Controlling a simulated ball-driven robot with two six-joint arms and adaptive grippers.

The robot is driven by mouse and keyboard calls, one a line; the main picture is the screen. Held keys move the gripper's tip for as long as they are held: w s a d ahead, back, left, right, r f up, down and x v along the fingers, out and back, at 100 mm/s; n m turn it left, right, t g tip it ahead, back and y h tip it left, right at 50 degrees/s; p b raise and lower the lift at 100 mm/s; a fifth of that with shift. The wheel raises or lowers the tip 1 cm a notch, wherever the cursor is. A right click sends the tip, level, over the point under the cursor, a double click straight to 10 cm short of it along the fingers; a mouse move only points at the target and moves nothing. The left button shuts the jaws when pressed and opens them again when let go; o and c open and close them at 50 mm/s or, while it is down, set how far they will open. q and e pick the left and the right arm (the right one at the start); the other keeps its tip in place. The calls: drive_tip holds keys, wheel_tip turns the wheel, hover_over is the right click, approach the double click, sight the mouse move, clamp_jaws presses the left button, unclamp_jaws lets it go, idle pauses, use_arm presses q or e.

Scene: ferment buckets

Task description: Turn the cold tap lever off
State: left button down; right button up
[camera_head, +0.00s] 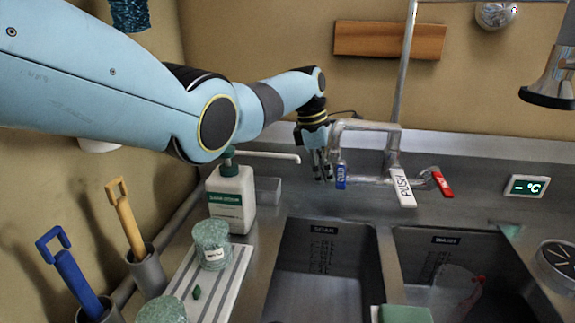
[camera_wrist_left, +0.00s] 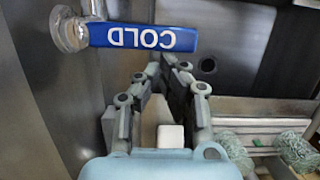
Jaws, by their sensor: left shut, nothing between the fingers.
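The cold tap lever (camera_head: 341,176) is a blue handle marked COLD on the left end of the metal tap (camera_head: 365,128) in the head view. In the left wrist view the blue lever (camera_wrist_left: 143,38) lies crosswise near the top, its lettering upside down. My left gripper (camera_head: 324,177) points down just left of the lever. In the wrist view its fingers (camera_wrist_left: 168,65) are shut and empty, with their tips just below the lever; whether they touch it I cannot tell. My right gripper is not in view.
A white PUSH lever (camera_head: 402,187) and a red lever (camera_head: 442,183) sit to the right on the tap. A soap bottle (camera_head: 231,197) stands left of the sink basins (camera_head: 325,265). A temperature display (camera_head: 527,187) stands at right.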

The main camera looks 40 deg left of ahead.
use_arm(q)
drive_tip(key=s+a+r+p, duration=0.2)
drive_tip(key=a+r, duration=0.4)
drive_tip(key=r, duration=0.3)
drive_tip(key=shift+s+r+p, duration=0.3)
drive_tip(key=shift+s, duration=0.15)
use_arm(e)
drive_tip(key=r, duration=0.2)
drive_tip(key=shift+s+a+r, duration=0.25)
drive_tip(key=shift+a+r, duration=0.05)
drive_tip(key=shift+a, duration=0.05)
